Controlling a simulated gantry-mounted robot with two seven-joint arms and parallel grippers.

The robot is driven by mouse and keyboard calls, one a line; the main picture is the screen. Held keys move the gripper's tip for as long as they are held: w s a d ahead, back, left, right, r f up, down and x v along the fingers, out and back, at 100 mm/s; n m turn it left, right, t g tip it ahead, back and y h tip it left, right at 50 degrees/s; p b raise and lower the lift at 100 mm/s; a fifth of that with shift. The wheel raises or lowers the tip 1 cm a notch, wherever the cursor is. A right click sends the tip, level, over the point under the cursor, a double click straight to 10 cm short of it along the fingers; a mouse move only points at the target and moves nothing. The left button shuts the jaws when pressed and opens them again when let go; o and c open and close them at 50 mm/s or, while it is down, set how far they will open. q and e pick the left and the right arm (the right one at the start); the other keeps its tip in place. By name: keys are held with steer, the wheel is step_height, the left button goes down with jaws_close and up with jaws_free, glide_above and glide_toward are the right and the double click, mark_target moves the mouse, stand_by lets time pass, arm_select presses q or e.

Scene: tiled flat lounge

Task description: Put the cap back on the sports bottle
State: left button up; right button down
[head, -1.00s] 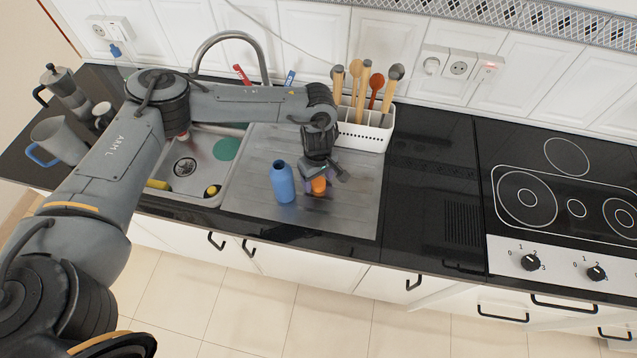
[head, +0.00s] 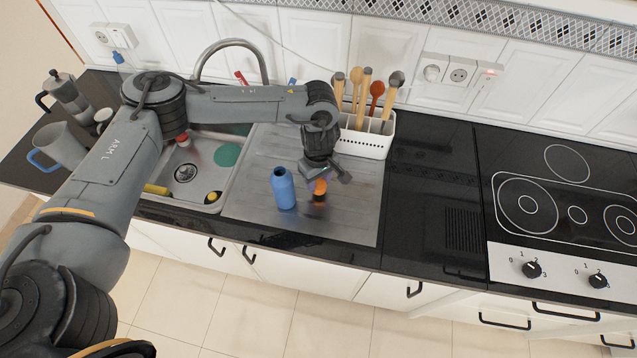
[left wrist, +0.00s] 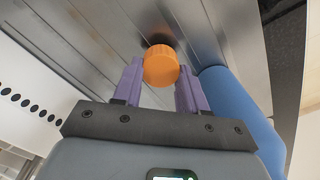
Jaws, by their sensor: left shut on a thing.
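The blue sports bottle (head: 284,189) stands upright and open-topped on the steel drainboard (head: 345,215). It also shows at the right in the left wrist view (left wrist: 243,110). The orange cap (head: 320,187) is just right of the bottle, apart from it. My left gripper (head: 317,183) points down and is shut on the cap; in the left wrist view the cap (left wrist: 161,66) sits between the tips of the two purple fingers. A dark patch shows under the cap, and it seems slightly clear of the drainboard. My right gripper is in no view.
A white utensil holder (head: 365,140) with several wooden-handled tools stands behind the gripper. The sink (head: 205,165) with a tap is at left, with a grey mug (head: 62,143) and a moka pot beyond. Black worktop (head: 425,200) right of the drainboard is clear; a hob follows.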

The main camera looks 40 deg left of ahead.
arm_select(q)
steer(key=shift+r, duration=0.9)
steer(key=s+d+r+p, duration=0.1)
steer(key=s+d+r, duration=0.5)
steer(key=d, duration=0.3)
steer(key=shift+s+d+r+p, duration=0.3)
steer(key=shift+d+r+p, duration=0.05)
steer(key=shift+r+p, duration=0.05)
